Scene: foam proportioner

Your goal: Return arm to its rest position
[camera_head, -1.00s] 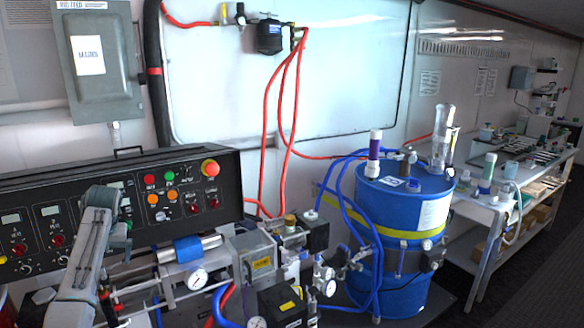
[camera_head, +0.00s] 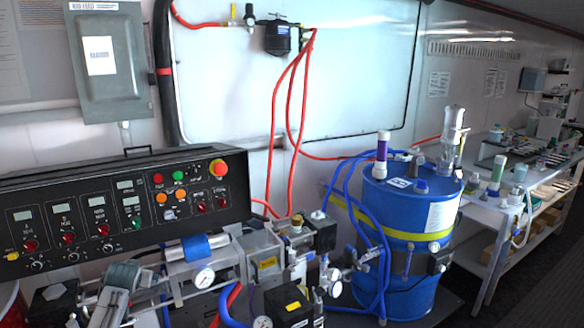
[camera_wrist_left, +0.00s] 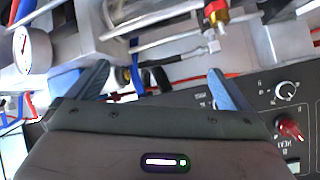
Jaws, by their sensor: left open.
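My left arm (camera_head: 115,292) shows at the bottom left of the head view, low in front of the control panel. In the left wrist view, my left gripper (camera_wrist_left: 160,84) has its two blue-grey fingers spread wide apart. Nothing is held between the fingers. Beyond them are metal rods and fittings of the pump assembly, with a red and brass fitting (camera_wrist_left: 215,14) and a pressure gauge (camera_wrist_left: 30,48). The gripper's fingertips cannot be made out in the head view. My right gripper is in neither view.
The black control panel (camera_head: 88,215) with knobs and buttons stands close by at left. The metal pump assembly (camera_head: 262,262) with gauges and hoses is in front. A blue drum (camera_head: 400,215) stands to its right, and a cluttered bench (camera_head: 510,200) lies farther right.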

